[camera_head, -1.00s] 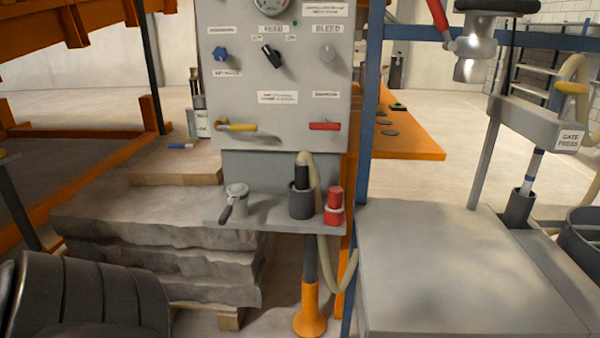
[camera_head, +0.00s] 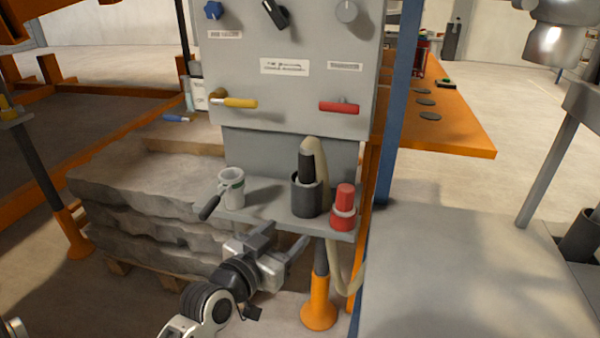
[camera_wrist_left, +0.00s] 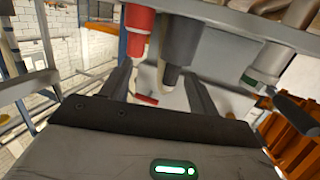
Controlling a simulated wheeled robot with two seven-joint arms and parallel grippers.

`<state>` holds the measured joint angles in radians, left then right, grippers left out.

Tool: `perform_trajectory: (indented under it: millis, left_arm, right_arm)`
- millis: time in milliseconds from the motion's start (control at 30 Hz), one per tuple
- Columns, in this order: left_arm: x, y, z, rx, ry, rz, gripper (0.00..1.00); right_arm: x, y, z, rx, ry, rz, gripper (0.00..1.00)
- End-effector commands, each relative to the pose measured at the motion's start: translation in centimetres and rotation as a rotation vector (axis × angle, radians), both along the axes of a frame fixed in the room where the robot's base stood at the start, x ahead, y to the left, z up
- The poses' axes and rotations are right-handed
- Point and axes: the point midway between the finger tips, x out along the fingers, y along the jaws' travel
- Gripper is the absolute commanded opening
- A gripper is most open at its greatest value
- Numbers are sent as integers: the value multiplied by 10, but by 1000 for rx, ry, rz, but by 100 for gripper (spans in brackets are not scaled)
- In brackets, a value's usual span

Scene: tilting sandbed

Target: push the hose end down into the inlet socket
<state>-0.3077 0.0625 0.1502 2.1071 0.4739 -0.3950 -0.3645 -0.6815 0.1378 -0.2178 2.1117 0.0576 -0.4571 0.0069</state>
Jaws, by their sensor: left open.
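The black hose end (camera_head: 306,165) stands in the mouth of the dark grey inlet socket (camera_head: 305,199), leaning slightly, with much of it showing above the rim. Its depth inside is hidden. My left gripper (camera_head: 284,240) is open and empty, in front of and below the shelf edge. In the left wrist view, which is upside down, the socket (camera_wrist_left: 181,40) and hose end (camera_wrist_left: 171,76) appear beyond and between the open fingers (camera_wrist_left: 160,85), apart from them. My right gripper is not in view.
The shelf (camera_head: 270,210) also holds a white cup-like part (camera_head: 232,188) with a dark handle and a red capped fitting (camera_head: 344,207). A grey panel (camera_head: 285,95) with yellow and red levers stands above. A blue post (camera_head: 395,120) and grey table (camera_head: 460,270) stand to the right.

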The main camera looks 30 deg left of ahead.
Motion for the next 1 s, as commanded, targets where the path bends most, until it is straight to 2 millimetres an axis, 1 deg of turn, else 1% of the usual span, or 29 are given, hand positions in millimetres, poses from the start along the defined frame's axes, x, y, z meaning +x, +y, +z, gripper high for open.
perform_trajectory:
  millis: [33,100,200,267,400,500,600,700,867,1000]
  left_arm:
    - [9,15,18,-4,-57,30,61]
    - [16,29,35,-7,-106,57,61]
    - [27,38,46,-8,-135,72,61]
    - [37,39,48,-8,-138,73,61]
    - [68,39,48,-9,-137,72,61]
    - [89,39,47,-9,-135,71,61]
    - [107,39,47,-8,-134,70,61]
    - [118,40,46,-8,-132,70,61]
    - [127,40,46,-7,-132,70,61]
    - [146,41,51,-9,-133,70,61]
  right_arm:
    - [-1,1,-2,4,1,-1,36]
    - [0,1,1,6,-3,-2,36]
    - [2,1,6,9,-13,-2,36]
    - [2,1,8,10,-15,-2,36]
    - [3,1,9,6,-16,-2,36]
    - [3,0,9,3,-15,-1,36]
    - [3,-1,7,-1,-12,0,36]
    - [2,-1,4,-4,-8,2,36]
    - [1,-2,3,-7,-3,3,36]
    - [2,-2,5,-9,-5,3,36]
